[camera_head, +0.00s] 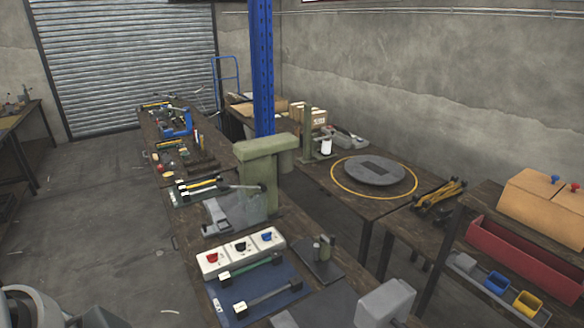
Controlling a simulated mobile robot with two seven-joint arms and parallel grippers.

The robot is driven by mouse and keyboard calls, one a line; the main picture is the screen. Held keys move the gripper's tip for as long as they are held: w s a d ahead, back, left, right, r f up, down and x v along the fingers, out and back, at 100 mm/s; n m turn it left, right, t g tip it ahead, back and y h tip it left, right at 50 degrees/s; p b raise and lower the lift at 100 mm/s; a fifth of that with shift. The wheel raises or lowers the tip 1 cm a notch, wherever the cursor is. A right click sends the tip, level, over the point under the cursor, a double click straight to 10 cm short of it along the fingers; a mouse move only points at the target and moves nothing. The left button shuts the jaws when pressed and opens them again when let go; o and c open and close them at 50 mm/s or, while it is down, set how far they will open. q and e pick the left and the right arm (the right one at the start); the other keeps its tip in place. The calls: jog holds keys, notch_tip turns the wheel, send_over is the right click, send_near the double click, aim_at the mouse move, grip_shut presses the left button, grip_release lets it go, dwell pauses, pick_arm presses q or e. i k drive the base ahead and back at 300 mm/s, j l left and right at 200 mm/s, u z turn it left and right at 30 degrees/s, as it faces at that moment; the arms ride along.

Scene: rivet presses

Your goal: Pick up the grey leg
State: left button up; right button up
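A grey leg (268,298), a slim bar with dark and pale block ends, lies on a blue mat (284,276) on the near end of the long workbench. A green leg (252,268) lies just behind it on the same mat, roughly parallel. Neither leg is held. No fingertips of my left or right gripper show in the head view. Rounded grey parts at the bottom left look like part of my arm.
A white box with red, black and blue knobs (240,251) stands behind the mat. A green press (259,165) rises behind that. A small dark fixture (319,256) stands right of the mat. A grey block (385,303) is at the near right. Open floor (90,230) lies left.

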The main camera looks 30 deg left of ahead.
aim_at(296, 283)
jog(key=u, duration=1.1)
jog(key=k+z, duration=0.2)
jog(key=z, duration=0.3)
jog(key=k+z, duration=0.15)
jog(key=z, duration=0.35)
jog(key=k+l+z, duration=0.1)
jog(key=z, duration=0.4)
jog(key=k+u, duration=0.1)
jog(key=u, duration=1.4)
jog(key=i+u, duration=0.1)
jog(key=i, duration=0.6)
jog(key=i+l+u, duration=0.15)
jog(key=i, duration=0.55)
jog(key=i+l+u, duration=0.1)
jog(key=i, duration=0.6)
jog(key=l, duration=0.1)
